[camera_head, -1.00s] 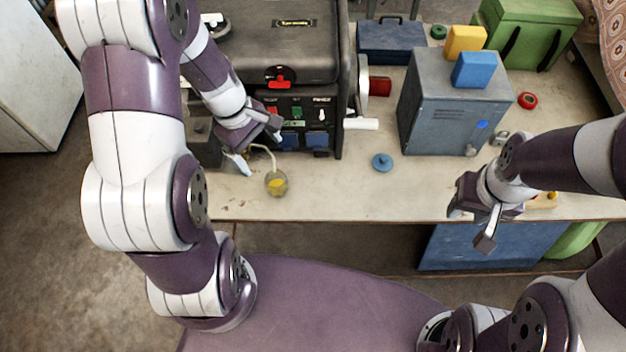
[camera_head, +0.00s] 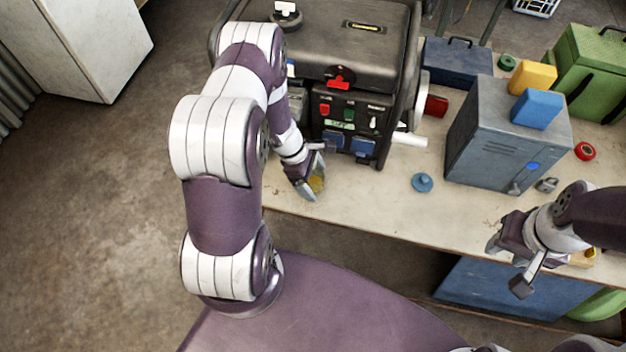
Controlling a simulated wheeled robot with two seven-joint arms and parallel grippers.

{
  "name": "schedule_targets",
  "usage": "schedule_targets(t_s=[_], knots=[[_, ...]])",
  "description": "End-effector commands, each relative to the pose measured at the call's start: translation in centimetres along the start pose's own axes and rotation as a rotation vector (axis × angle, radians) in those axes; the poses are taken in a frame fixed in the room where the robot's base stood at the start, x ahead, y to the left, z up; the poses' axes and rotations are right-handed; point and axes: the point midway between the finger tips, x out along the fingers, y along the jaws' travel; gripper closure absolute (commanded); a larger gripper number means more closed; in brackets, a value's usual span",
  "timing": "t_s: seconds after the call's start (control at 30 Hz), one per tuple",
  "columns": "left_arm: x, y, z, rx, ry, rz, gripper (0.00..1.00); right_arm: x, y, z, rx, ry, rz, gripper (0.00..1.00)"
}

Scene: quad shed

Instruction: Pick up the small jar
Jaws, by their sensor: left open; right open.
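The small jar (camera_head: 316,184) is clear with yellow contents and stands on the workbench near its front edge, in front of the generator. My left gripper (camera_head: 309,189) is at the jar, with its fingers open around or just beside it. The fingers hide most of the jar, so I cannot tell whether they touch it. My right gripper (camera_head: 508,268) is open and empty over the front edge of the bench at the right.
The black generator (camera_head: 345,60) stands close behind the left gripper. A blue knob-like piece (camera_head: 422,183) lies to the right. The bench (camera_head: 375,205) is clear between the jar and the blue piece.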

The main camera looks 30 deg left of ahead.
Motion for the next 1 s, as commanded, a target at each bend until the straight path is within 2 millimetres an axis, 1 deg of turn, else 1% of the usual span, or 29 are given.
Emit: schedule_targets(t_s=[0.17,0.2,0.27,0.3,0.37,0.4,0.43,0.47,0.67,0.77,0.87,0.97,1.0], knots=[[0.1,0.1,0.0,0.001,0.000,0.002,0.08,0.0,0.0,0.0,0.000,0.000,0.000,0.57],[0.1,0.1,0.0,0.001,0.000,0.001,0.11,0.0,0.0,0.0,0.000,0.000,0.000,0.57],[0.1,0.1,0.0,0.001,0.000,0.001,0.31,0.0,0.0,0.0,0.000,0.000,0.000,0.57],[0.1,0.1,0.0,0.001,0.000,0.001,0.44,0.0,0.0,0.0,0.000,0.000,0.000,0.57],[0.1,0.1,0.0,0.002,0.000,0.001,0.63,0.0,0.0,0.0,0.000,0.000,0.000,0.57],[0.1,0.1,0.0,0.002,0.000,0.001,0.69,0.0,0.0,0.0,0.000,0.000,0.000,0.57],[0.1,0.1,0.0,0.002,0.000,0.001,0.69,0.0,0.0,0.0,0.000,0.000,0.000,0.57],[0.0,0.1,0.0,0.002,0.000,0.002,0.74,0.0,0.0,0.0,0.000,0.000,0.000,0.57],[0.0,0.1,0.1,0.002,0.000,0.002,0.74,0.0,0.0,0.0,0.000,0.000,0.000,0.57],[-0.5,0.1,0.2,0.002,0.000,0.002,0.74,0.1,0.0,0.0,0.000,0.000,0.000,0.57],[-1.6,0.1,0.7,0.003,0.000,0.004,0.74,0.3,0.0,0.0,0.000,0.000,0.000,0.57],[-3.4,0.2,1.4,0.004,0.000,0.006,0.74,0.4,0.0,0.1,0.000,0.000,0.000,0.57],[-3.9,-0.1,1.7,0.004,0.000,0.004,0.74,0.6,0.0,0.1,0.000,0.000,0.000,0.57]])
